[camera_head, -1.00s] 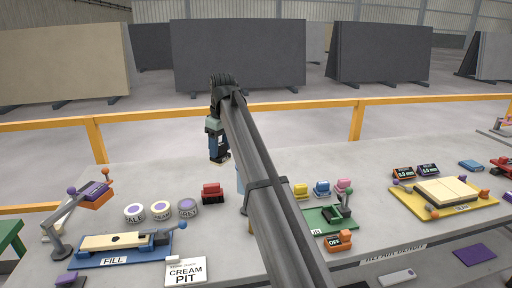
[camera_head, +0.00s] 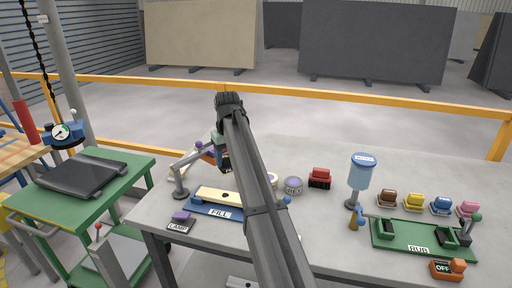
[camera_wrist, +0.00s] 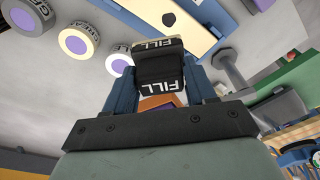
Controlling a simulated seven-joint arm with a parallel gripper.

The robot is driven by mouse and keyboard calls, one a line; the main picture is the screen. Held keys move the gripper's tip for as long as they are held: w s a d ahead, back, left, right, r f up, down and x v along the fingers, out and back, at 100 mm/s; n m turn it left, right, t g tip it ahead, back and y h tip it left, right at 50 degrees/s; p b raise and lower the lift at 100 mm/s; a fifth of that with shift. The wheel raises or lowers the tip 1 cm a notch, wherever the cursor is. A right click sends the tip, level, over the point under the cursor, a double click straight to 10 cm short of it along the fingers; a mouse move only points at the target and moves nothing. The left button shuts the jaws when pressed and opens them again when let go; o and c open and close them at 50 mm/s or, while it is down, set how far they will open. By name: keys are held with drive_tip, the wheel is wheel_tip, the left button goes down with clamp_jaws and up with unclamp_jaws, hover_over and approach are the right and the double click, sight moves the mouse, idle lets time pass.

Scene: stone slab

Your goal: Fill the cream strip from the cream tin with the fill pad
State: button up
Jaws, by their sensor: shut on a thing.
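The cream strip (camera_head: 232,196) lies on the blue FILL base (camera_head: 205,208); a dark spot shows on it. The strip also shows at the top of the wrist view (camera_wrist: 150,8). The cream tin (camera_wrist: 78,42) stands between a greyish tin and a white tin (camera_wrist: 120,62); in the head view my arm mostly hides it. My gripper (camera_wrist: 158,75) is shut on the fill pad (camera_wrist: 160,72), a black block with white FILL lettering. In the head view my gripper (camera_head: 224,162) is above the slab near the strip's far side, and the arm partly covers it.
A lamp stand (camera_head: 180,180) rises left of the strip, by a LAMP switch (camera_head: 181,222). A grey tin (camera_head: 293,186), a red block (camera_head: 320,178) and a blue dispenser (camera_head: 361,172) stand to the right. A green cart (camera_head: 70,205) is left.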

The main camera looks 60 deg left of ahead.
drive_tip(key=shift+s+a+f, duration=0.25)
drive_tip(key=shift+s+f, duration=0.5)
drive_tip(key=shift+f, duration=0.55)
drive_tip(key=shift+s+a+f, duration=0.3)
drive_tip(key=shift+s+f, duration=0.4)
drive_tip(key=shift+f, duration=0.55)
drive_tip(key=shift+s+a+f, duration=0.25)
drive_tip(key=shift+s+f, duration=0.5)
drive_tip(key=shift+f, duration=0.55)
drive_tip(key=shift+f, duration=1)
drive_tip(key=shift+w+d, duration=0.15)
drive_tip(key=shift+w+d+f, duration=0.1)
drive_tip(key=shift+w+d, duration=2.1)
drive_tip(key=shift+d, duration=0.05)
drive_tip(key=shift+a, duration=0.1)
drive_tip(key=shift+s+a+r, duration=0.2)
drive_tip(key=shift+s+a, duration=0.95)
drive_tip(key=shift+s+a+f, duration=0.15)
drive_tip(key=shift+s+a, duration=1)
drive_tip(key=shift+s, duration=0.05)
